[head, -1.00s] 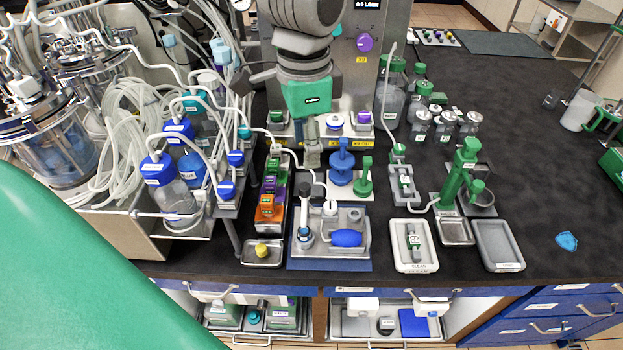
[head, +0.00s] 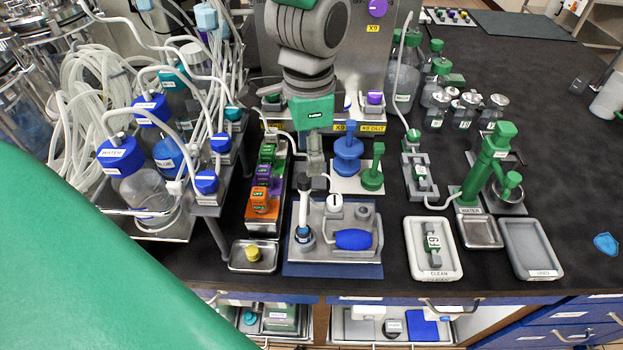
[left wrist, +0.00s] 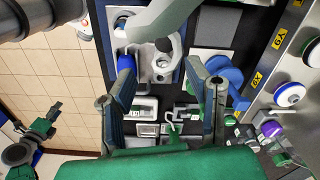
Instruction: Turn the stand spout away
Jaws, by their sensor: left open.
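A small sampling station (head: 335,240) stands on a blue mat at the front middle of the bench, with a blue bulb (head: 353,239) and a thin upright tube (head: 304,207). A pale curved arm, which looks like the stand spout (left wrist: 157,22), reaches over it in the left wrist view. My left gripper (head: 315,172) points down just behind the station. Its two fingers (left wrist: 160,110) are spread with nothing held between them. Whether a finger touches the spout is hidden. What looks like my right gripper (left wrist: 38,130) shows at the left of the wrist view, its jaws unclear.
A blue stand (head: 347,158) and a green stand (head: 373,172) are close right of my gripper. An orange-purple-green block row (head: 262,195) is at its left. A white CLEAN tray (head: 434,272), green WATER stand (head: 487,165) and grey USED tray (head: 533,275) lie farther right.

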